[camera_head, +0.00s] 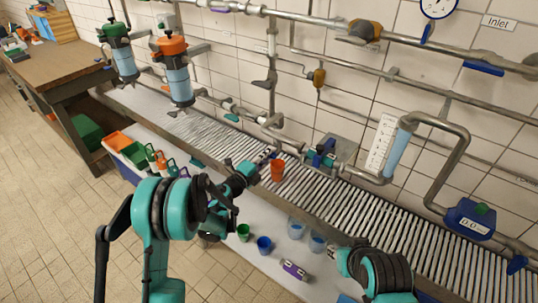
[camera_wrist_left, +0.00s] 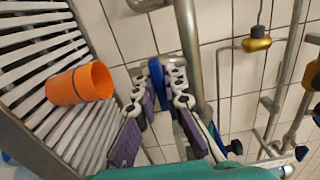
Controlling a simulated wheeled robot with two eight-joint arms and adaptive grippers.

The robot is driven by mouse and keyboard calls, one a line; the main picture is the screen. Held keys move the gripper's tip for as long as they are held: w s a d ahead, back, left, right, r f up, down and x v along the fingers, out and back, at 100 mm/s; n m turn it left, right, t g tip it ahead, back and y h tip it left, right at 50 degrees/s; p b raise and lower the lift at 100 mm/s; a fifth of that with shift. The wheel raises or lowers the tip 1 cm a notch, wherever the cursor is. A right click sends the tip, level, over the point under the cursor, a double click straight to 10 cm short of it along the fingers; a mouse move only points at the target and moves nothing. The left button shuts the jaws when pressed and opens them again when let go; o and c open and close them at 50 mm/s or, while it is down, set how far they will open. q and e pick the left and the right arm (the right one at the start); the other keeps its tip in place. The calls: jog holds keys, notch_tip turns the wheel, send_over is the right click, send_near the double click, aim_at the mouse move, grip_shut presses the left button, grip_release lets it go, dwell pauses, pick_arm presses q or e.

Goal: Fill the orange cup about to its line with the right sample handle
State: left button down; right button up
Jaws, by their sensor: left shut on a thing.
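The orange cup (camera_head: 277,171) stands upright on the slatted grating under the pipes. In the left wrist view the cup (camera_wrist_left: 80,84) is left of the fingers, apart from them. My left gripper (camera_head: 264,156) is just left of and behind the cup in the head view. In the left wrist view its purple-padded fingers (camera_wrist_left: 157,105) are closed around a blue handle (camera_wrist_left: 156,76) at the pipework. In the head view the gripper mostly hides that handle. My right arm shows at the lower right; its fingertips do not show.
A blue-levered box (camera_head: 325,154) is right of the cup. Bare grating (camera_head: 400,222) extends right.

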pick_arm(q)
jog(key=c, duration=1.6)
grip_release()
jog(key=v, duration=1.2)
